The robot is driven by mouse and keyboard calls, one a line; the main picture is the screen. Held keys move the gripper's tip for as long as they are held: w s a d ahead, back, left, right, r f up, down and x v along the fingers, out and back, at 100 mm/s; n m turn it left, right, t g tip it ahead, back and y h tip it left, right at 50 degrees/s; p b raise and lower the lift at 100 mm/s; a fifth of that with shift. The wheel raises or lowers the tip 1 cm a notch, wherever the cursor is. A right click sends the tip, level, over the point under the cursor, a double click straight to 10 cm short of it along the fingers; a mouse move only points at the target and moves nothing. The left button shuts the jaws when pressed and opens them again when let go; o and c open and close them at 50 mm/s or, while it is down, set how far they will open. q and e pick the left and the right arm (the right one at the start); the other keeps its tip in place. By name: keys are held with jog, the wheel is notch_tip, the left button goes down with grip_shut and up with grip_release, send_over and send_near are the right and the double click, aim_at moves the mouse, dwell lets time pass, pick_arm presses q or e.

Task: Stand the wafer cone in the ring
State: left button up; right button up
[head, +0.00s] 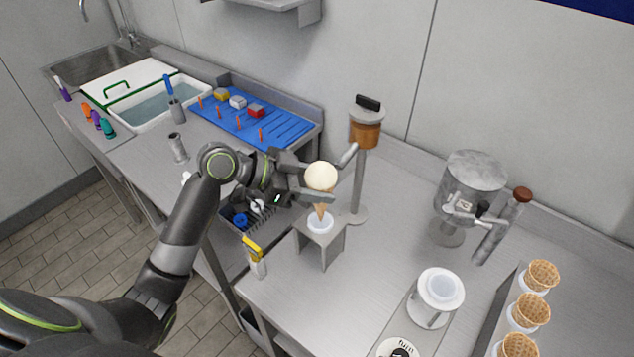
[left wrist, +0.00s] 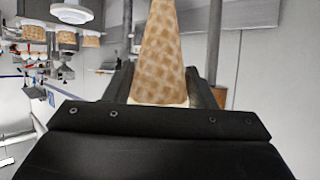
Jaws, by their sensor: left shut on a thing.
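My left gripper (head: 318,188) is shut on a wafer cone (head: 321,209) with a pale round scoop (head: 321,175) on top. The cone is about upright, point down. In the left wrist view the waffle-patterned cone (left wrist: 162,60) sits between the two dark fingers. Below it in the head view is a white ring (head: 320,223) on a small grey stand (head: 322,244). The cone's tip is at the ring's opening; I cannot tell whether it is inside or just above. My right gripper is not in view.
A tall post dispenser (head: 361,170) stands close behind the ring. A grey metal machine (head: 472,180) is at the right, with a white-topped stand (head: 440,289) in front. Several spare cones (head: 529,312) stand at the far right. A yellow-topped bottle (head: 254,258) is left of the ring stand.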

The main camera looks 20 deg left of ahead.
aim_at(317, 210)
pick_arm(q)
jog(key=shift+f, duration=0.25)
dwell(0.3)
jog(key=shift+f+b, duration=3.35)
jog(key=shift+f, duration=0.4)
jog(key=o, duration=0.8)
jog(key=shift+a+r, duration=0.1)
jog(key=shift+a, duration=0.05)
jog(key=shift+s+a+r, duration=0.2)
jog(key=shift+s+a, duration=0.1)
jog(key=shift+a, duration=0.2)
jog(key=shift+r+b+v, duration=0.2)
jog(key=shift+b+v, duration=0.6)
jog(key=shift+v, duration=7.2)
